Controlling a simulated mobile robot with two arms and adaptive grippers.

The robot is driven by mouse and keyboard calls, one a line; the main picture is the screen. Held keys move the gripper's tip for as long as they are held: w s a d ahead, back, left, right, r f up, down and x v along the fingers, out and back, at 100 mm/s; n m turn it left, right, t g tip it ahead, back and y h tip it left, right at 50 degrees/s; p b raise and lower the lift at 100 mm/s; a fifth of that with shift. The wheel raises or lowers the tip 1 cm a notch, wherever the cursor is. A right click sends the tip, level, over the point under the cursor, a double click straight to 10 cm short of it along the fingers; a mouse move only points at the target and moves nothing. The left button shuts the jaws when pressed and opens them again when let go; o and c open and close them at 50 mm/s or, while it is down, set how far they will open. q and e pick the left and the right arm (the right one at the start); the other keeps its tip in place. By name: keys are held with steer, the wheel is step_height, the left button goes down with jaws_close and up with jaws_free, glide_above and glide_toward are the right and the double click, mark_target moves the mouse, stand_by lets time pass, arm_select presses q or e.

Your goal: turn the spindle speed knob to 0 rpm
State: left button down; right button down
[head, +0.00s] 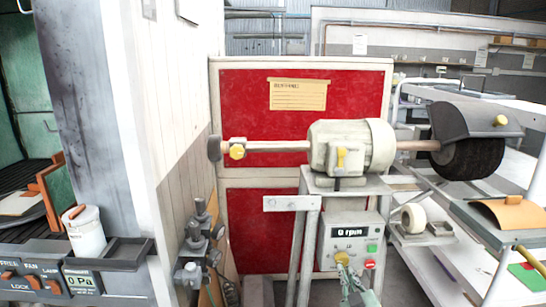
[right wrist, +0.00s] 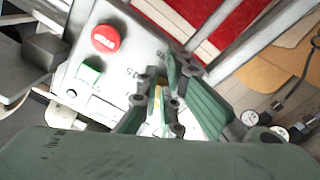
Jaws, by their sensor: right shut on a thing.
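The spindle speed knob is yellow and sits low on the front of the grey control box (head: 366,226). Its display (head: 350,232) reads 0 rpm. My right gripper (head: 344,266) reaches up to the knob from below and is shut on it. In the right wrist view, the green fingers close around the yellow knob (right wrist: 160,95), hiding much of it and some of the dial markings. My left gripper is not in view.
A green button (head: 372,248) and a red button (head: 370,264) sit just right of the knob. Above the box is the motor (head: 345,145) with a dark brush (head: 468,160) on its shaft. Valves (head: 197,250) stand to the left.

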steer(key=shift+w+d+r, duration=0.3)
steer(key=shift+d+r, duration=0.2)
steer(key=shift+r, duration=0.35)
steer(key=s+f+p, duration=0.1)
steer(key=s, duration=0.4)
steer(key=shift+s+f, duration=0.35)
steer(key=shift+s, duration=0.05)
steer(key=shift+f, duration=0.1)
